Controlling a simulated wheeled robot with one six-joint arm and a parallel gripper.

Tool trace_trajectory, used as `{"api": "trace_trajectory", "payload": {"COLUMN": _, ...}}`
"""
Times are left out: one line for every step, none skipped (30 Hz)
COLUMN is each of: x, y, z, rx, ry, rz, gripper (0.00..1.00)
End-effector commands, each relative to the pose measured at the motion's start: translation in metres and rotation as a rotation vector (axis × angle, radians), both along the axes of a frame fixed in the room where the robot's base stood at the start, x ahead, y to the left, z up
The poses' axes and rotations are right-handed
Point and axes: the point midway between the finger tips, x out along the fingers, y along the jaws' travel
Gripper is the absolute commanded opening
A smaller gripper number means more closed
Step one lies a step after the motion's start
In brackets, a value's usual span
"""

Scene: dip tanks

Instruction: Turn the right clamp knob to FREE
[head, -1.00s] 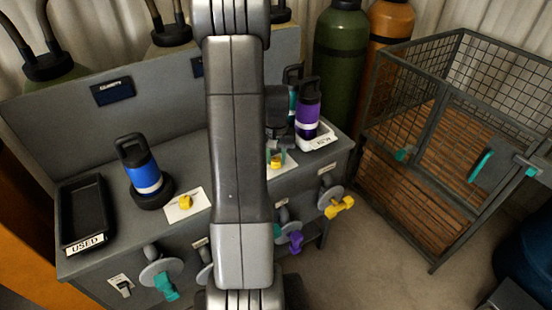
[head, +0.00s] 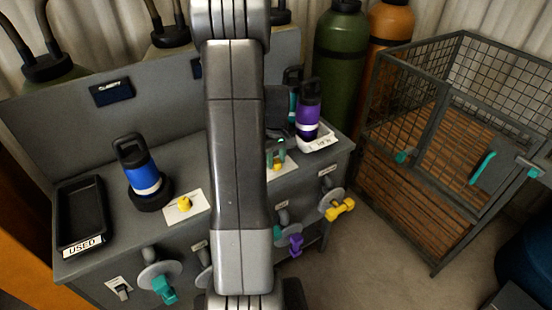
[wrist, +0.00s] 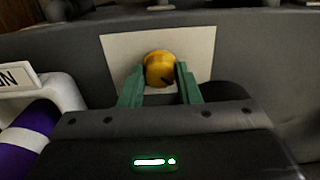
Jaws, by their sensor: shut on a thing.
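The right clamp knob is a small yellow knob (wrist: 160,69) on a white plate (wrist: 115,58), seen close up in the wrist view. A dark mark shows on its face. My gripper (wrist: 160,84) has its green fingers shut on the knob's two sides. In the head view the gripper (head: 276,156) is at the right plate on the bench top, partly hidden by my arm. The left clamp knob (head: 184,203), also yellow, sits on its own white plate further left. Any lettering on the plates is too small to read.
A blue bottle (head: 142,177) stands in a black clamp left of the knobs. A purple bottle (head: 309,116) in a white tray (head: 322,143) stands close to my gripper. A black USED tray (head: 83,215) lies at the left. Coloured valve handles stick out of the bench front.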

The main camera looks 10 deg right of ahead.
Motion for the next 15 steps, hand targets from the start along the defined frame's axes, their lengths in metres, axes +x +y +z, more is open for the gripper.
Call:
{"api": "trace_trajectory", "payload": {"x": 0.0009, "y": -0.0002, "z": 0.0010, "rx": -0.001, "ry": -0.003, "rz": 0.004, "gripper": 0.07}}
{"api": "trace_trajectory", "payload": {"x": 0.0009, "y": -0.0002, "z": 0.0010, "rx": -0.001, "ry": -0.003, "rz": 0.005, "gripper": 0.07}}
{"api": "trace_trajectory", "payload": {"x": 0.0009, "y": -0.0002, "z": 0.0011, "rx": -0.001, "ry": -0.003, "rz": 0.006, "gripper": 0.07}}
{"api": "trace_trajectory", "payload": {"x": 0.0009, "y": -0.0002, "z": 0.0011, "rx": -0.001, "ry": -0.003, "rz": 0.006, "gripper": 0.07}}
{"api": "trace_trajectory", "payload": {"x": 0.0009, "y": -0.0002, "z": 0.0011, "rx": -0.001, "ry": -0.003, "rz": 0.007, "gripper": 0.07}}
{"api": "trace_trajectory", "payload": {"x": 0.0009, "y": -0.0002, "z": 0.0011, "rx": -0.001, "ry": -0.003, "rz": 0.007, "gripper": 0.07}}
{"api": "trace_trajectory", "payload": {"x": 0.0009, "y": -0.0002, "z": 0.0011, "rx": -0.001, "ry": -0.003, "rz": 0.006, "gripper": 0.07}}
{"api": "trace_trajectory", "payload": {"x": 0.0010, "y": -0.0003, "z": 0.0011, "rx": -0.001, "ry": -0.003, "rz": 0.006, "gripper": 0.07}}
{"api": "trace_trajectory", "payload": {"x": 0.0009, "y": -0.0002, "z": 0.0011, "rx": -0.001, "ry": -0.003, "rz": 0.006, "gripper": 0.07}}
{"api": "trace_trajectory", "payload": {"x": 0.0011, "y": -0.0002, "z": 0.0011, "rx": -0.001, "ry": -0.003, "rz": 0.006, "gripper": 0.07}}
{"api": "trace_trajectory", "payload": {"x": 0.0011, "y": -0.0002, "z": 0.0011, "rx": -0.001, "ry": -0.003, "rz": 0.006, "gripper": 0.07}}
{"api": "trace_trajectory", "payload": {"x": 0.0011, "y": -0.0002, "z": 0.0011, "rx": -0.001, "ry": -0.003, "rz": 0.006, "gripper": 0.32}}
{"api": "trace_trajectory", "payload": {"x": 0.0011, "y": -0.0002, "z": 0.0011, "rx": -0.001, "ry": -0.003, "rz": 0.006, "gripper": 0.38}}
{"api": "trace_trajectory", "payload": {"x": 0.0010, "y": -0.0003, "z": 0.0011, "rx": -0.001, "ry": -0.003, "rz": 0.006, "gripper": 0.44}}
{"api": "trace_trajectory", "payload": {"x": 0.0009, "y": -0.0002, "z": 0.0010, "rx": -0.001, "ry": -0.003, "rz": 0.006, "gripper": 0.52}}
